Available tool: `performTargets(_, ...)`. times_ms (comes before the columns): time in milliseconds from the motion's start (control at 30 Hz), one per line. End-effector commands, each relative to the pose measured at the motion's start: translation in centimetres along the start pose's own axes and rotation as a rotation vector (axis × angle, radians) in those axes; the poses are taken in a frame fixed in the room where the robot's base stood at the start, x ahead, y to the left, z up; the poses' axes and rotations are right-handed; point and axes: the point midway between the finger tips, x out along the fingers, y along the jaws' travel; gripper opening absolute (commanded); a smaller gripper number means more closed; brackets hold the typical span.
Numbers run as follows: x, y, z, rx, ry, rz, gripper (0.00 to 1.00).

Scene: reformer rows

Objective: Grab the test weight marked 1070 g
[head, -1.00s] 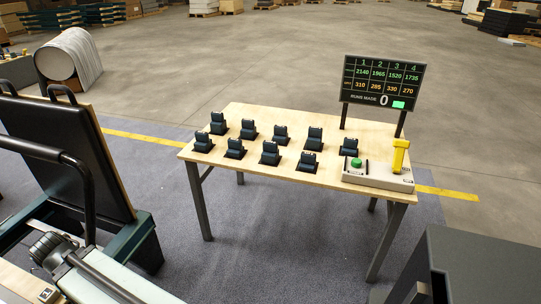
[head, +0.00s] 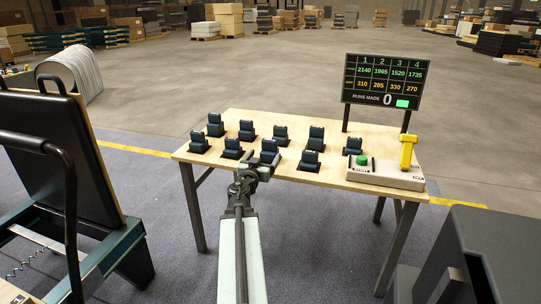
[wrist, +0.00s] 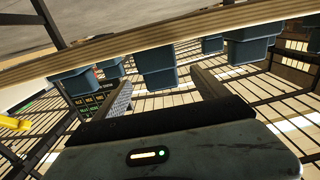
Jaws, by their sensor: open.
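Dark blue-grey test weights stand in two rows on the wooden table (head: 215,158), each on a black base. Their marks are too small to read, so I cannot tell which is 1070 g. My gripper (head: 265,164) is at the table's front edge, by the front-row weight third from the left (head: 268,148), partly covering it. In the wrist view, which looks upside down, my gripper (wrist: 163,85) has its two fingers apart with nothing held. One weight (wrist: 155,66) shows ahead between the fingers; whether they touch it is unclear. Another weight (wrist: 252,48) is off to the right.
A control box (head: 385,176) with a green button and yellow lever stands at the table's right end. A display board (head: 385,80) rises behind it. A reformer (head: 60,150) is at left and a dark grey block (head: 490,250) at lower right.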

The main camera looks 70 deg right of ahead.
Motion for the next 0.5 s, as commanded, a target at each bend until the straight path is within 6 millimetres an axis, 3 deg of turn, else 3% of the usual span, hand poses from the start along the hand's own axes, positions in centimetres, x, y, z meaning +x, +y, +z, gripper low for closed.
performTargets(100,1.7,0.0,0.0,0.0,0.0,0.002,0.84)
performTargets(267,2.1,0.1,0.1,0.0,-0.001,0.001,0.84)
performTargets(500,6.3,0.2,0.4,0.0,-0.001,0.003,0.84)
